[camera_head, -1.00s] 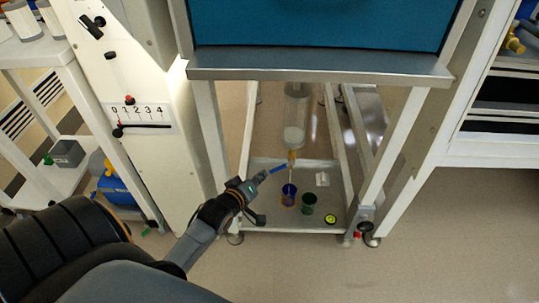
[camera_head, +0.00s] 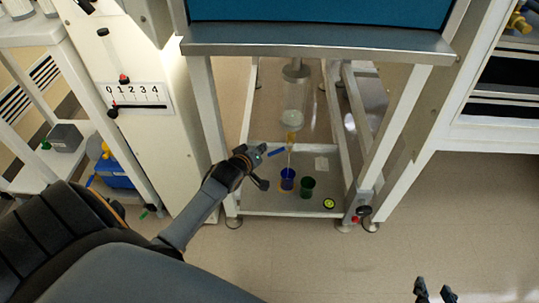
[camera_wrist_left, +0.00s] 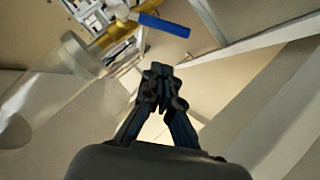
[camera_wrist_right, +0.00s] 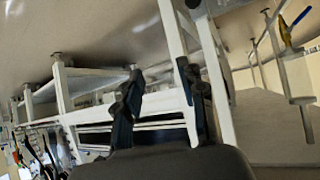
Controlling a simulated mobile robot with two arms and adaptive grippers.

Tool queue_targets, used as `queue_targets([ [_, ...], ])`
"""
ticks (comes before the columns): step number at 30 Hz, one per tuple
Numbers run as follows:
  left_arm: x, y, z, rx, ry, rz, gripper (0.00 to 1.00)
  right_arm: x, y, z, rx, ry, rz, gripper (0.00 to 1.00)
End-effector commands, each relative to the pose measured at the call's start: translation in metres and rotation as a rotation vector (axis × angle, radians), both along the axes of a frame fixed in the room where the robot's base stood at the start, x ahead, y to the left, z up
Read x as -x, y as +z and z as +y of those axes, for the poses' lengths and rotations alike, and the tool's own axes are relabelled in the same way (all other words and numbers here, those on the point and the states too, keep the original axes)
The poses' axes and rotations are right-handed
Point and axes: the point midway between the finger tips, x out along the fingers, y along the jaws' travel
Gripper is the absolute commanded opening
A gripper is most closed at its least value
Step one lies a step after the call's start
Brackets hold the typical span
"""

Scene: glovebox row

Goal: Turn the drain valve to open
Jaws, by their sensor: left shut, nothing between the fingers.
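The drain valve is a small brass body (camera_head: 291,138) under a clear cylinder, with a blue lever (camera_head: 277,152) pointing left, crosswise to the pipe below. The lever shows large in the left wrist view (camera_wrist_left: 163,25). My left gripper (camera_head: 262,184) is just left of and below the lever. In the left wrist view its fingers (camera_wrist_left: 160,72) are together and empty, and the lever is apart from their tips. My right gripper (camera_head: 436,291) is at the lower right, far from the valve; its fingers stand apart, empty, in the right wrist view (camera_wrist_right: 160,88).
A blue cup (camera_head: 287,179) and a green cup (camera_head: 307,187) stand on the low tray (camera_head: 270,204) below the clear cylinder (camera_head: 294,101). White frame legs (camera_head: 398,130) flank it. The steel ledge (camera_head: 310,42) runs overhead. Floor in front is clear.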

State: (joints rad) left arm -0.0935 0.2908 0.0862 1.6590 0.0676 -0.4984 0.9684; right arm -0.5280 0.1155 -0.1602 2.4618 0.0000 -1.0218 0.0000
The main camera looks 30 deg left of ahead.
Motion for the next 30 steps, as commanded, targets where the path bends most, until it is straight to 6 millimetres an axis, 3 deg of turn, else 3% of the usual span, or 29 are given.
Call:
queue_targets([
  [7, -0.017, -0.019, -0.004, 0.002, 0.000, -0.001, 0.00, -0.033, 0.037, 0.015, -0.061, 0.019, -0.263, 0.40],
  [15, -0.025, -0.033, -0.012, 0.002, -0.001, 0.000, 0.00, -0.050, 0.079, 0.025, -0.117, 0.034, -0.494, 0.40],
  [21, -0.028, -0.037, -0.014, 0.001, 0.000, 0.001, 0.00, -0.053, 0.093, 0.028, -0.134, 0.038, -0.562, 0.40],
  [30, -0.028, -0.037, -0.014, 0.002, -0.001, 0.000, 0.00, -0.053, 0.094, 0.028, -0.135, 0.038, -0.569, 0.40],
])
